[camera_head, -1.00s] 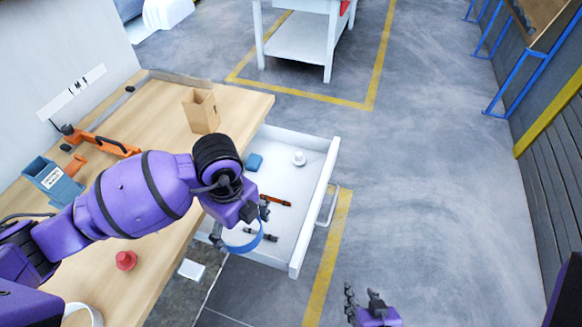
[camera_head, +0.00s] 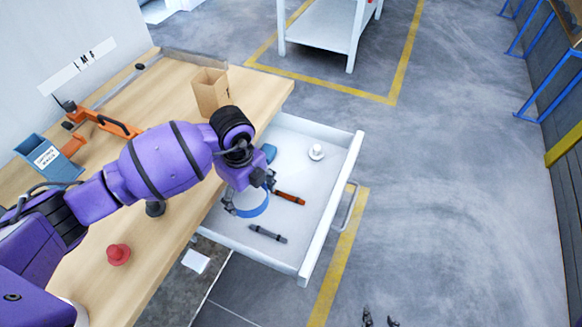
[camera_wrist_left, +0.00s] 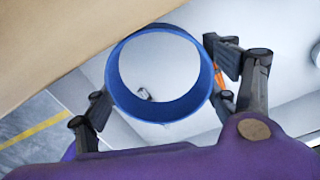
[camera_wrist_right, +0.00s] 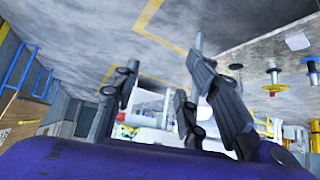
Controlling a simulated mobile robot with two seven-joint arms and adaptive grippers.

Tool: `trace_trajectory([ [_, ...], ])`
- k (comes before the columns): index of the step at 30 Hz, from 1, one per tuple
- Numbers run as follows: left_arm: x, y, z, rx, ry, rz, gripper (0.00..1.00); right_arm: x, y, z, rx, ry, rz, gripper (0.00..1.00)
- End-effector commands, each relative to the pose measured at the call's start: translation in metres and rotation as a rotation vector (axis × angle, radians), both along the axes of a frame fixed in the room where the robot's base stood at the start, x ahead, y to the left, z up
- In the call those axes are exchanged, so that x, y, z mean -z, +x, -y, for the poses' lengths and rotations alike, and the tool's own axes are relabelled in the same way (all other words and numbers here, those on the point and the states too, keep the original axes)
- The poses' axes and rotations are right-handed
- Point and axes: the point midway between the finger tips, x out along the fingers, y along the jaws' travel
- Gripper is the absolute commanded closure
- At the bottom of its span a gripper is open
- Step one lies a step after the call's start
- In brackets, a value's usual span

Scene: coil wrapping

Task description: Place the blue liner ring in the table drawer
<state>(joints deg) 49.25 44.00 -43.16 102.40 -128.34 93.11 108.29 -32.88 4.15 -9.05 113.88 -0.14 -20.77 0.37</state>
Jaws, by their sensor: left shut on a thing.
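The blue liner ring (camera_head: 262,207) hangs in my left gripper (camera_head: 247,198), over the open table drawer (camera_head: 329,228). In the left wrist view the ring (camera_wrist_left: 160,110) is seen through its opening, with my left gripper's fingers (camera_wrist_left: 160,82) on both sides of it. Whether the ring touches the drawer floor is hard to tell. My right gripper (camera_head: 380,318) shows only its fingertips at the bottom edge of the head view. In the right wrist view its fingers (camera_wrist_right: 158,85) are spread and nothing is between them.
The drawer holds a blue block (camera_head: 268,152), a white round piece (camera_head: 316,152), an orange-and-black tool (camera_head: 289,198) and a dark grey tool (camera_head: 267,234). A cardboard box (camera_head: 211,92) and a red knob (camera_head: 118,254) stand on the wooden table (camera_head: 160,95).

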Motion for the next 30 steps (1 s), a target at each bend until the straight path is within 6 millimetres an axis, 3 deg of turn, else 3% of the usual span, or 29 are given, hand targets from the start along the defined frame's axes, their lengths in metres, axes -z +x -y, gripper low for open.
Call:
trace_trajectory([
  [7,0.041,0.003,-0.002,0.000,0.002,-0.011,0.46,0.035,-0.022,0.001,-0.004,-0.007,-0.052,0.60],
  [20,0.042,0.005,-0.002,-0.001,0.001,-0.002,0.46,0.032,-0.013,0.001,-0.012,-0.010,-0.040,0.60],
  [21,0.043,0.005,-0.002,0.000,0.001,-0.002,0.19,0.032,-0.013,0.001,-0.012,-0.010,-0.039,0.60],
  [25,0.042,0.005,-0.002,0.000,0.001,-0.002,0.02,0.032,-0.014,0.001,-0.012,-0.010,-0.040,0.60],
  [30,0.042,0.005,-0.002,-0.001,0.001,-0.002,0.02,0.033,-0.017,0.002,-0.012,-0.011,-0.046,0.60],
])
